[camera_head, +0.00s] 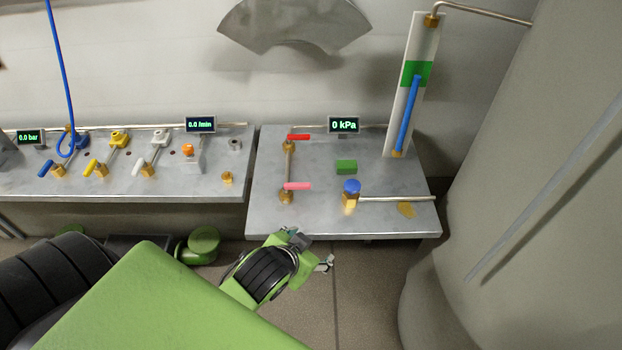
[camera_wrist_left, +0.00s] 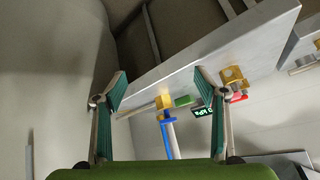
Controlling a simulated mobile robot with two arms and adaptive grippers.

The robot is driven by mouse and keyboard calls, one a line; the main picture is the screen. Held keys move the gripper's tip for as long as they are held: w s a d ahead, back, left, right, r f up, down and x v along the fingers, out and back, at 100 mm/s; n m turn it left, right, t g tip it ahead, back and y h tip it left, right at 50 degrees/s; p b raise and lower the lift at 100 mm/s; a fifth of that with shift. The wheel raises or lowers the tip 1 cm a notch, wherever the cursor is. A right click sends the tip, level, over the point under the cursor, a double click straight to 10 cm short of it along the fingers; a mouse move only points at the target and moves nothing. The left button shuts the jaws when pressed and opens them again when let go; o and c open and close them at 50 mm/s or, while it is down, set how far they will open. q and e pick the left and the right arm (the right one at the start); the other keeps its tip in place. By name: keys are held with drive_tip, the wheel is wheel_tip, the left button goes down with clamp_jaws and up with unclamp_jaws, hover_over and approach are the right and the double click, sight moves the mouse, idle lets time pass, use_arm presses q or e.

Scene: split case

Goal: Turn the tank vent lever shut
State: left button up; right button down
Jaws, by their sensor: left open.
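The right bench carries two lever valves on one upright pipe: a red lever (camera_head: 299,137) above and a pink lever (camera_head: 298,186) below, both pointing right. I cannot tell from labels which is the tank vent. My left gripper (camera_head: 309,247) is open and empty, in front of the bench's front edge, below the pink lever. In the left wrist view its fingers (camera_wrist_left: 160,85) stand apart, with a brass fitting (camera_wrist_left: 163,102) beyond them. My right gripper is not in view.
A display (camera_head: 344,125) reads 0 kPa. A sight gauge (camera_head: 392,125) stands at the back right, beside a large tank (camera_head: 520,170). The left bench (camera_head: 120,185) holds several more valves.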

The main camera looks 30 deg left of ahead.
use_arm(q)
drive_tip(key=w+d+r+m+t+h, duration=0.1)
drive_tip(key=w+d+r+m+t, duration=0.1)
drive_tip(key=w+r+t, duration=0.55)
drive_tip(key=w+d+r+m+t+h, duration=0.25)
drive_tip(key=w+r, duration=0.65)
drive_tip(key=r, duration=0.5)
drive_tip(key=d+r+m+t+h, duration=0.2)
drive_tip(key=d+r+m+h, duration=0.45)
drive_tip(key=r, duration=0.25)
drive_tip(key=s+d+r+m+g+h, duration=0.1)
drive_tip(key=s+d+m+g+h, duration=0.1)
drive_tip(key=d+m+g+h, duration=0.4)
drive_tip(key=s+d+r+m+g+h, duration=0.2)
drive_tip(key=d+m+g+h, duration=0.25)
drive_tip(key=m, duration=0.35)
drive_tip(key=m+g+y, duration=0.3)
drive_tip(key=g+y, duration=0.7)
drive_tip(key=y, duration=1)
approach(297, 184)
wheel_tip(297, 184, down, 8)
drive_tip(key=p, duration=0.2)
drive_tip(key=shift+a+f+p, duration=0.15)
drive_tip(key=shift+f+p, duration=0.05)
drive_tip(key=shift+p, duration=0.15)
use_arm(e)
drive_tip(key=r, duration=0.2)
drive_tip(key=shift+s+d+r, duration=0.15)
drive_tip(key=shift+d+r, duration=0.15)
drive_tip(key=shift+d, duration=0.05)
